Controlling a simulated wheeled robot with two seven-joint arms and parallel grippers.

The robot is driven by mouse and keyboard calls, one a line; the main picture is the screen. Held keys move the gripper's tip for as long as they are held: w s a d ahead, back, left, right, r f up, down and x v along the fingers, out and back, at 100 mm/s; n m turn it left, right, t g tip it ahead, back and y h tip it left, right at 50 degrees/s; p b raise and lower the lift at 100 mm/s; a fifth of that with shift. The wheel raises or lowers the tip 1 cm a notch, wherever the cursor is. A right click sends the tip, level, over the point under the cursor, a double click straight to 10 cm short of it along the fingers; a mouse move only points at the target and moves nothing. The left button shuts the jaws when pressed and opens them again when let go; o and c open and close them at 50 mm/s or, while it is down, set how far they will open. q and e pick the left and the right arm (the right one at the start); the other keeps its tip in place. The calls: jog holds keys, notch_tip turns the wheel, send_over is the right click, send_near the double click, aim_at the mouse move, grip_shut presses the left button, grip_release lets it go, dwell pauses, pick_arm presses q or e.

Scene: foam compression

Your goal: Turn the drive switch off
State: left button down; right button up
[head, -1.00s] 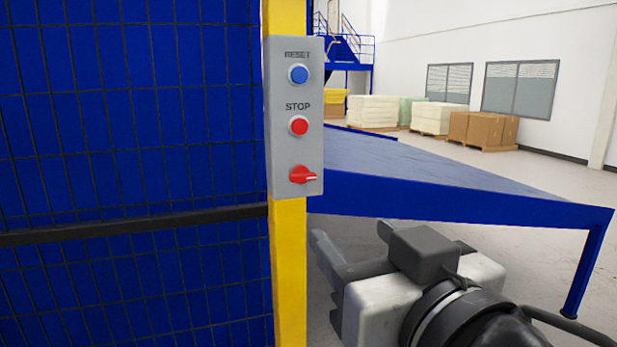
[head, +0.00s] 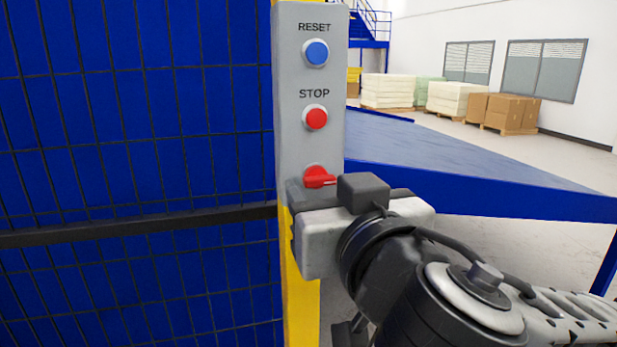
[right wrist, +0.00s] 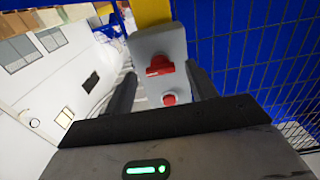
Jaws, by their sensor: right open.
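The drive switch is a red rotary knob (head: 317,177) at the bottom of a grey control panel (head: 290,110), its handle lying roughly level and pointing right. In the right wrist view the knob (right wrist: 160,66) shows between and just beyond my fingers. My right gripper (head: 345,190) is open and empty, close in front of the panel's lower end. Its fingers (right wrist: 163,85) stand on either side of the panel in the wrist view; contact cannot be told. The gripper partly hides the panel's lower end in the head view. My left gripper is not in view.
Above the knob are a red STOP button (head: 316,118) and a blue RESET button (head: 317,52). The panel is on a yellow post (head: 301,310) beside a blue mesh fence (head: 130,120). A blue sloped table (head: 450,150) lies behind on the right.

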jog(key=shift+w+a, duration=0.15)
jog(key=shift+w, duration=0.25)
jog(key=c, duration=1)
